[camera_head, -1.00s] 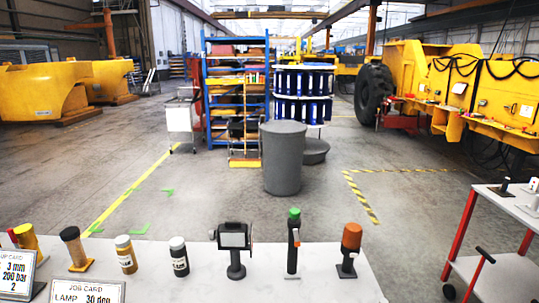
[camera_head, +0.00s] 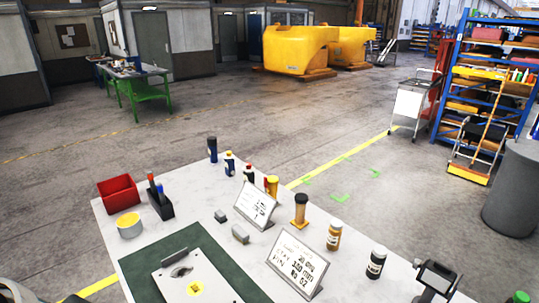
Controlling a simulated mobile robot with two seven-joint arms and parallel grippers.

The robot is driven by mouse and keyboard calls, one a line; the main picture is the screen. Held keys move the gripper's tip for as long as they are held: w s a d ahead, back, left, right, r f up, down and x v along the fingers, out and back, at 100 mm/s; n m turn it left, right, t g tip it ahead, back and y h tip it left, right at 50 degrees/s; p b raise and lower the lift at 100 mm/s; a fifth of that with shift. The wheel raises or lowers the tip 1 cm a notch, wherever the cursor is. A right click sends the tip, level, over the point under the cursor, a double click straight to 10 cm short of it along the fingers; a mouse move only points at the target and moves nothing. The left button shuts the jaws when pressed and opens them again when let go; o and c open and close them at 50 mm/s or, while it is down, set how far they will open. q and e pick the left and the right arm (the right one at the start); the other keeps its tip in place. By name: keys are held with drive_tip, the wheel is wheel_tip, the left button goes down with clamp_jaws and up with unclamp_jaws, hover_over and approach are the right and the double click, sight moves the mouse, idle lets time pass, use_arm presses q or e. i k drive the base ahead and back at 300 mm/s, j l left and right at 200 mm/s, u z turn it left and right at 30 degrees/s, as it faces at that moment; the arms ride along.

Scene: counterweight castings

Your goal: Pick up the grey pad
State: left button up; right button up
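Two small grey blocks lie on the white table. A light grey plate (camera_head: 205,281) with a slot and a yellow round sticker lies on the dark green mat (camera_head: 160,262) at the table's near edge. Neither of my grippers is in view.
The white table (camera_head: 110,226) also bears a red bin (camera_head: 119,194), a yellow-topped tub (camera_head: 130,226), a dark holder (camera_head: 160,205), two white cards (camera_head: 257,205) (camera_head: 297,263) and several bottles. A green table (camera_head: 140,88) stands far left. Open floor lies beyond.

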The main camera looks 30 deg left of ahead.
sight(220, 217)
drive_tip(key=u, duration=1.3)
